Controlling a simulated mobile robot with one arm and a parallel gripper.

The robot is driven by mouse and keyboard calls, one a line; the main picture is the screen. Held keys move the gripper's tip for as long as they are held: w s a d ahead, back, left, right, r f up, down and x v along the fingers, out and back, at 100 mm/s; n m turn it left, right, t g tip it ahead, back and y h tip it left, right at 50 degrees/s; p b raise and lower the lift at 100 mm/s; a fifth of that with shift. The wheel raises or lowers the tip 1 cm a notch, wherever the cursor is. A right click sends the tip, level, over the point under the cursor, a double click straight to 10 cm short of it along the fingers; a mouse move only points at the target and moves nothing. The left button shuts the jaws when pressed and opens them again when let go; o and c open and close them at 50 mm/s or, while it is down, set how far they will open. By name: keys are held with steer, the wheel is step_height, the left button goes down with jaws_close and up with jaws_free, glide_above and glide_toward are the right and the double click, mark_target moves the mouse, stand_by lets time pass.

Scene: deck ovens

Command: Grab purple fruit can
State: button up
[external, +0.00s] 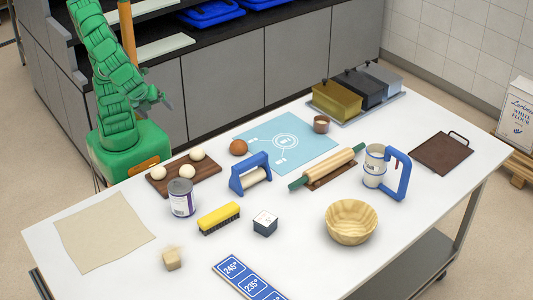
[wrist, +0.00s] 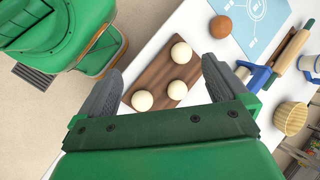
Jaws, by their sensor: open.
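The purple fruit can (external: 182,198) stands upright on the white table, with a grey metal top and a purple and white label. It is just in front of the wooden board with dough balls. It does not show in the wrist view, where my gripper may hide it. My gripper (external: 163,98) is raised above the far left of the table, behind and above the can and well apart from it. In the wrist view my gripper (wrist: 160,85) has its two grey fingers spread wide with nothing held between them.
The wooden board (external: 208,184) with several pale balls lies beside the can. A beige cloth (external: 103,232) lies left. The table between cloth and can is clear.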

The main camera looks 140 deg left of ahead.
steer(key=w+d+r+m+t+y, duration=0.1)
steer(key=w+d+m+t+y, duration=0.2)
steer(key=w+m, duration=0.65)
steer(key=w+d+m+t+y, duration=0.3)
steer(key=w+d+m+t, duration=0.4)
steer(key=w+d+m, duration=0.35)
steer(key=n, duration=0.2)
glide_toward(182, 196)
steer(key=s+a+f, duration=0.1)
steer(key=a+f, duration=0.1)
steer(key=f, duration=0.1)
steer(key=s+a+f, duration=0.1)
steer(key=f, duration=0.1)
steer(key=shift+s+a, duration=0.3)
steer(key=shift+s, duration=0.05)
steer(key=shift+x, duration=1.4)
steer(key=shift+w+a, duration=0.85)
steer(key=shift+a, duration=0.35)
steer(key=shift+x, duration=1.05)
steer(key=c, duration=1.2)
